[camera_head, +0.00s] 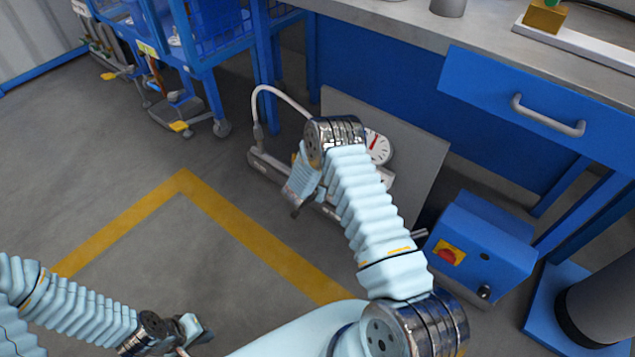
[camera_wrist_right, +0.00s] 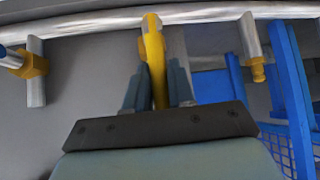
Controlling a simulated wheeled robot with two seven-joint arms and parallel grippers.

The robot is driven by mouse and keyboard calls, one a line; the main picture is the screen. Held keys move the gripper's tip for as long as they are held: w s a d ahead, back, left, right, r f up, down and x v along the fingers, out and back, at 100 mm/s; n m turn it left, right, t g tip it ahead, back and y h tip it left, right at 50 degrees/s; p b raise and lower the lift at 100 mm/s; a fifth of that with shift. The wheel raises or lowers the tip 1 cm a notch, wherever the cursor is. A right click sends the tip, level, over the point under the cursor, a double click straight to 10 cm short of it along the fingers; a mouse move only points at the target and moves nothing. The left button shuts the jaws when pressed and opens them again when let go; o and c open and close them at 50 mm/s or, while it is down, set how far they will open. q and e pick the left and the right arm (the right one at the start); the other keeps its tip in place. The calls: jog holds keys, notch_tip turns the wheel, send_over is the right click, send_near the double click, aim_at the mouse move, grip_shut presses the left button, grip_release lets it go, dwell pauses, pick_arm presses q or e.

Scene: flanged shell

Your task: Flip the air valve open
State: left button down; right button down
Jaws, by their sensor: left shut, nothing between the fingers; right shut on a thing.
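The air valve's yellow lever (camera_wrist_right: 153,60) stands upright in the middle of the right wrist view, its top against a pale horizontal pipe (camera_wrist_right: 90,24). My right gripper (camera_wrist_right: 158,88) is shut on this lever, with one dark finger on each side. In the head view my right gripper (camera_head: 298,202) is low beside the grey board, and my own wrist and arm hide most of the valve there. My left gripper (camera_head: 193,328) is shut and empty at the lower left, above the floor and well apart from the valve.
A red-needled gauge (camera_head: 379,147) and white hose (camera_head: 275,91) are by the grey board (camera_head: 423,165). A blue box with a red knob (camera_head: 447,256) stands right. A workbench (camera_head: 400,20) overhangs behind; a blue cart (camera_head: 205,75) stands upper left. The yellow-lined floor (camera_head: 190,235) is clear.

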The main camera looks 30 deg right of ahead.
jog(key=shift+a, duration=0.1)
dwell(0.4)
jog(key=c, duration=1.1)
grip_release()
jog(key=p+v, duration=0.1)
jog(key=v, duration=1.2)
jog(key=shift+a+r, duration=0.25)
